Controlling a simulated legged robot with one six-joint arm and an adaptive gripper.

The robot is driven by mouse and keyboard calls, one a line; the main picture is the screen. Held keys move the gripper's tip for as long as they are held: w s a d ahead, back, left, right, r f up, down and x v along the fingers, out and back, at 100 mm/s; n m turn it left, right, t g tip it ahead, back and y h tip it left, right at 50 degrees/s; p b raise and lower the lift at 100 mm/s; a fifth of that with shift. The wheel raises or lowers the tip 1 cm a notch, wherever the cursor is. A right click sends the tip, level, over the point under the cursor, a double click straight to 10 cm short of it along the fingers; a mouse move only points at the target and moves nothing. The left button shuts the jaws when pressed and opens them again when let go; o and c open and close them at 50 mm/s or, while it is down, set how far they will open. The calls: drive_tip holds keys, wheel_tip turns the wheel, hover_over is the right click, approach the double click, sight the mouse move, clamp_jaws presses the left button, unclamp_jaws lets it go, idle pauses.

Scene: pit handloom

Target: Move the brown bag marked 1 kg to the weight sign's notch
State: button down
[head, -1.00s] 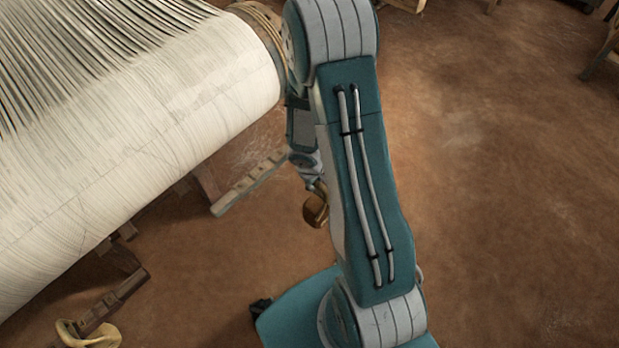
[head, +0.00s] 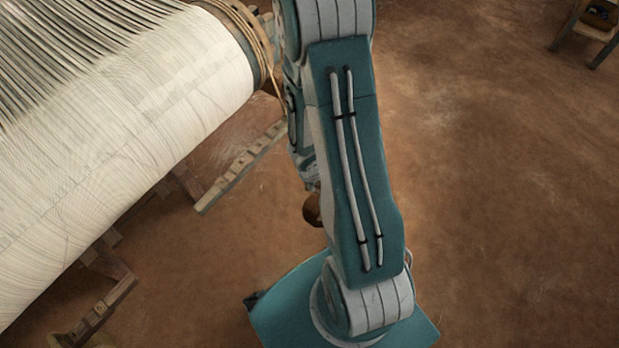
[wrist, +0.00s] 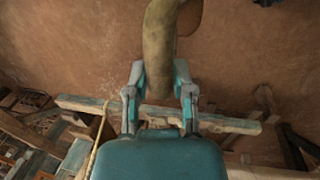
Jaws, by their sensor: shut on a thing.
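My gripper (wrist: 160,95) is shut on a tan-brown, rounded, elongated thing (wrist: 160,45), which I take to be the brown bag; no 1 kg mark shows on it. In the head view a small brown part of the bag (head: 312,209) shows below my wrist, partly behind my arm. A wooden bar with notches (head: 240,165) juts from under the loom, left of my gripper. A wooden bar (wrist: 225,123) also crosses behind my gripper in the wrist view. I cannot make out the weight sign or its notch.
The loom's wide roller of pale threads (head: 150,110) fills the left side, close to my arm. A second wooden bar (head: 105,305) lies at lower left. A small wooden stand (head: 592,28) is at the top right. The brown floor (head: 500,190) on the right is open.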

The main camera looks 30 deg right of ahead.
drive_tip(key=shift+s+d+r, duration=0.1)
drive_tip(key=shift+s+d, duration=0.2)
drive_tip(key=shift+s, duration=0.5)
drive_tip(key=shift+s+d+r, duration=0.1)
drive_tip(key=shift+s+d, duration=0.15)
drive_tip(key=shift+s, duration=0.5)
drive_tip(key=shift+s+d+r, duration=0.1)
drive_tip(key=shift+s+d, duration=0.2)
drive_tip(key=shift+s, duration=0.5)
drive_tip(key=shift+w, duration=0.1)
